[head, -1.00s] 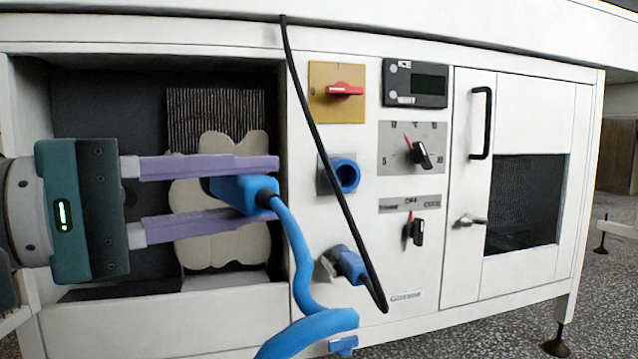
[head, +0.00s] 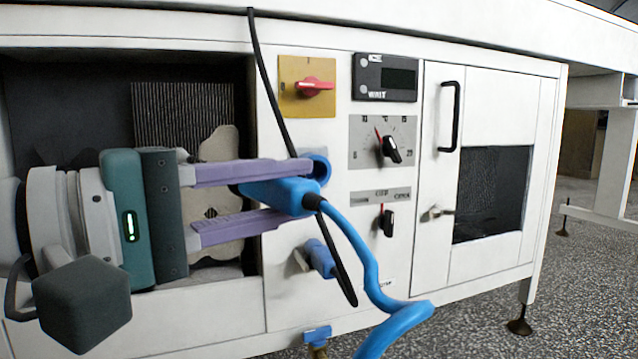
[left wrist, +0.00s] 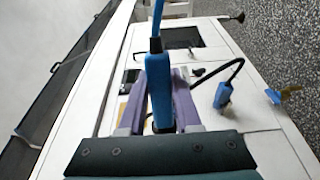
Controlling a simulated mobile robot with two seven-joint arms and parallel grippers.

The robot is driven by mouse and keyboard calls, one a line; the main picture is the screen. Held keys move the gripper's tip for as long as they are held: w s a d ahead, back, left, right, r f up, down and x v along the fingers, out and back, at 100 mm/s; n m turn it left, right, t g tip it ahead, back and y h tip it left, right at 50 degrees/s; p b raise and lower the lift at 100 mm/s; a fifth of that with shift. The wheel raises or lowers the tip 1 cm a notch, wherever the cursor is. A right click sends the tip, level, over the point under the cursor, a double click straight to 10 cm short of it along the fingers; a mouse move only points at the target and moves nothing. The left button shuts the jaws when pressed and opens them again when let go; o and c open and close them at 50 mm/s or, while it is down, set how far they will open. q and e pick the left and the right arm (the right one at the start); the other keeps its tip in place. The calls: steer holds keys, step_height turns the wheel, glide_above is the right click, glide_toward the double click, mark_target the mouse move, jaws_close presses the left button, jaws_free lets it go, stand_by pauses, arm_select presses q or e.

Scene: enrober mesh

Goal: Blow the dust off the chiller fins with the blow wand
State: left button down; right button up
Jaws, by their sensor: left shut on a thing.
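My left gripper (head: 289,192) is shut on a blue handle (head: 283,193), apparently the blow wand, with a thick blue hose (head: 370,275) leaving its right end past a dark collar. The left wrist view shows the handle (left wrist: 160,88) between the purple fingers. Its other end is hidden, so I cannot see a nozzle. The dark ribbed chiller fins (head: 185,108) stand inside the open recess at the left. A pale beige patch (head: 221,143), apparently the dust, lies in front of them, partly covered by my gripper. The handle is outside, near the recess's right edge.
Right of the recess are a blue socket (head: 321,168), a red switch (head: 315,86), a dial (head: 388,148), a selector (head: 387,220) and a display (head: 385,78). A black cable (head: 283,110) hangs down to a blue plug (head: 320,259). A door handle (head: 447,115) juts out farther right.

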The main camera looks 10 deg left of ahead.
arm_select(q)
steer(key=shift+w+d+p, duration=0.25)
steer(key=shift+w+d, duration=0.35)
steer(key=shift+d, duration=0.35)
steer(key=shift+w+d+p, duration=0.25)
steer(key=shift+w+d, duration=0.3)
steer(key=shift+d, duration=0.4)
